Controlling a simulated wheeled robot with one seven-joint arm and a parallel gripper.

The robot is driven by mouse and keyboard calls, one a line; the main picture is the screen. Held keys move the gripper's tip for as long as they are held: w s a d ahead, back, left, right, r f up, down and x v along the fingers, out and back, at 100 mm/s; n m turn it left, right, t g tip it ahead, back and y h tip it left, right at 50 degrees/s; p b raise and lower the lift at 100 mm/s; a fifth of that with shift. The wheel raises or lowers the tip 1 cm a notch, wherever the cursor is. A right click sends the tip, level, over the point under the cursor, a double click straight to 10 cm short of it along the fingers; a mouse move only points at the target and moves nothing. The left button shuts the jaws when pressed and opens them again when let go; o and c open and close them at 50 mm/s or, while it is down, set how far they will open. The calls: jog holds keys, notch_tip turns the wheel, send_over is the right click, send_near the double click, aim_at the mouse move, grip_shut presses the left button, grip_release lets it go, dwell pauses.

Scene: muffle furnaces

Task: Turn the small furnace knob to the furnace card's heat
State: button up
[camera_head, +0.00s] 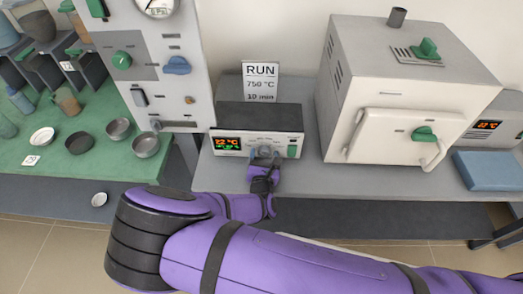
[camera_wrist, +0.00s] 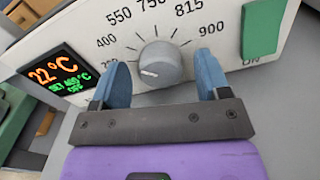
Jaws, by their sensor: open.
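The small furnace control box (camera_head: 258,116) stands on the grey bench. Its round grey knob (camera_wrist: 160,63) sits on a white face among printed numbers; 400, 550, 815 and 900 are readable, and the one above the knob looks like 750. The knob's white mark points to the lower left. The display (camera_wrist: 62,80) reads 22 °C, set 400 °C, off. The card (camera_head: 261,82) behind the box reads RUN, 750 °C and a third line starting with 10. My gripper (camera_wrist: 161,76) is open, its blue fingers on either side of the knob, with visible gaps.
A green switch (camera_wrist: 262,28) is right of the knob. A large white furnace (camera_head: 400,110) stands on the right, with a blue block (camera_head: 490,170) beyond it. A grey panel (camera_head: 160,60) and a green-topped table (camera_head: 95,150) with bowls are on the left.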

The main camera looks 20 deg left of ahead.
jog(key=c, duration=0.9)
jog(key=shift+w+m, duration=0.1)
jog(key=shift+m, duration=0.3)
jog(key=m, duration=0.5)
jog(key=shift+m, duration=3)
jog(key=o, duration=0.9)
